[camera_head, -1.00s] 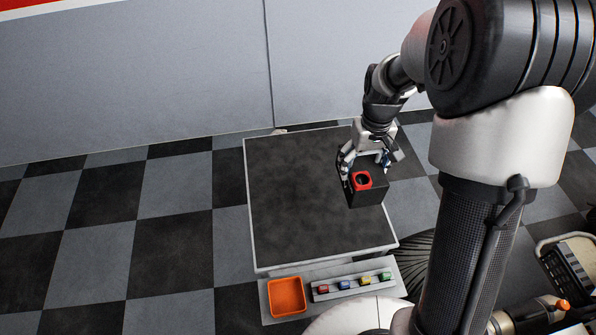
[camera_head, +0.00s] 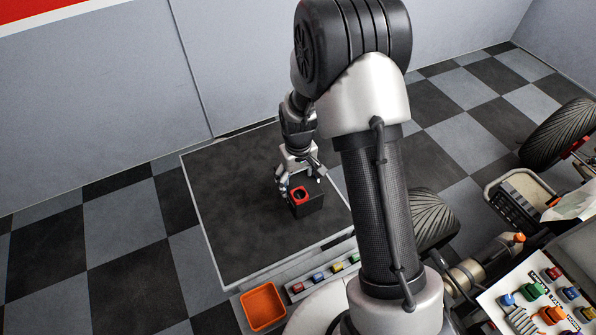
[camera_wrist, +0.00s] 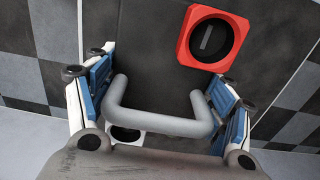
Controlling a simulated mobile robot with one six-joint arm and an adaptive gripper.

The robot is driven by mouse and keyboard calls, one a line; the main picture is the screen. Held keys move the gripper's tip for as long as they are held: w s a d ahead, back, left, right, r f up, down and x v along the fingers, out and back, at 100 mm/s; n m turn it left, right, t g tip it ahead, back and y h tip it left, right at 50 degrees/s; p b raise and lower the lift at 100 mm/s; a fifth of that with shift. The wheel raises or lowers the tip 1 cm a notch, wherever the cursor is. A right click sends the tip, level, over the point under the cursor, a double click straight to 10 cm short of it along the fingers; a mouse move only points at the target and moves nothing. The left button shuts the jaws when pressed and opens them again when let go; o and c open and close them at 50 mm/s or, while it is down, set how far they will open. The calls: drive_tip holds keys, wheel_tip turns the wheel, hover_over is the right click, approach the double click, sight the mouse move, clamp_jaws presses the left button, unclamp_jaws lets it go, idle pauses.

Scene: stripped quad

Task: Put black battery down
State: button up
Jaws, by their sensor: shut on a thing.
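The black battery (camera_head: 310,206) is a dark box with a red ring terminal (camera_head: 300,194) on top. My gripper (camera_head: 299,181) is shut on it from above, at its grey handle (camera_wrist: 160,121). In the wrist view the battery top (camera_wrist: 150,45) lies between the blue-padded fingers, with the red terminal at upper right and a pale round terminal (camera_wrist: 125,134) below the handle. The battery is over the right part of the dark tabletop (camera_head: 235,210). I cannot tell whether its underside touches that surface.
The tabletop left of the battery is bare. An orange tray (camera_head: 263,307) and a strip with coloured blocks (camera_head: 318,278) lie along the near edge. A black tyre (camera_head: 430,217) and a panel of coloured buttons (camera_head: 545,300) are at right.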

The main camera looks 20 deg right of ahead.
drive_tip(key=shift+w+f+b, duration=0.15)
drive_tip(key=shift+f+b, duration=0.45)
drive_tip(key=shift+f, duration=2)
drive_tip(key=shift+f, duration=0.1)
drive_tip(key=o, duration=2.1)
drive_tip(key=shift+f, duration=0.15)
wheel_tip(320, 180, up, 12)
drive_tip(key=p, duration=0.3)
drive_tip(key=s+r+t, duration=0.1)
drive_tip(key=s+r, duration=0.4)
drive_tip(key=r, duration=0.3)
drive_tip(key=s+r+m+t, duration=0.1)
drive_tip(key=s+r, duration=0.3)
drive_tip(key=r, duration=0.3)
drive_tip(key=s+r+t, duration=0.1)
drive_tip(key=s+r, duration=0.4)
drive_tip(key=r, duration=0.3)
drive_tip(key=shift+m+t, duration=0.6)
drive_tip(key=shift+t, duration=0.2)
drive_tip(key=s, duration=0.3)
drive_tip(key=s+r, duration=0.1)
drive_tip(key=s, duration=0.3)
drive_tip(key=s+r, duration=0.1)
drive_tip(key=s, duration=0.2)
drive_tip(key=shift+s+r, duration=0.25)
drive_tip(key=shift+s, duration=0.05)
